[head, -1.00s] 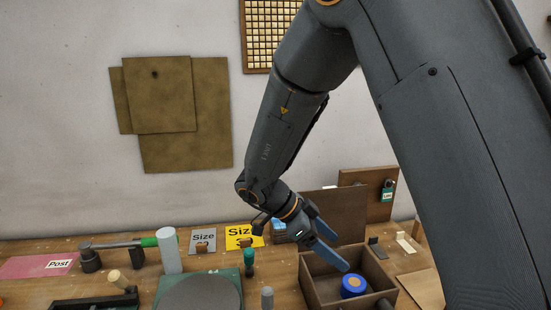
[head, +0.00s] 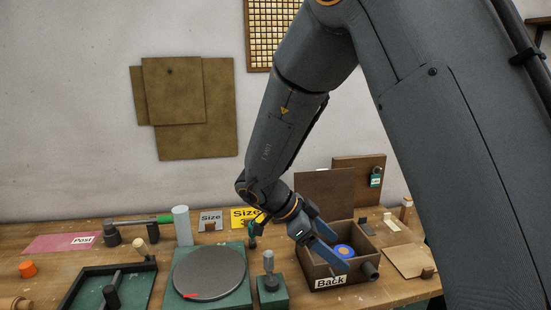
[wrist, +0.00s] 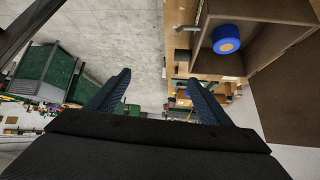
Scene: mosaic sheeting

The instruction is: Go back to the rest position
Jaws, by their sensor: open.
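My gripper (head: 322,238) is open and empty, with its two blue-grey fingers apart. In the head view it appears in front of the open wooden box labelled "Back" (head: 329,281). In the wrist view the fingers (wrist: 158,95) are spread with nothing between them, and pale floor shows behind. A blue round roll with a tan centre (head: 345,251) lies inside the box. The roll also shows in the wrist view (wrist: 226,39), to the right of the fingers and apart from them.
The workbench carries a round grey plate on a green base (head: 208,272), a green tray (head: 135,285), a white cylinder (head: 182,226), an orange cap (head: 27,269) and a grey-topped post (head: 269,264). "Size" cards (head: 210,221) stand at the back. A pink "Post" sheet (head: 60,243) lies left.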

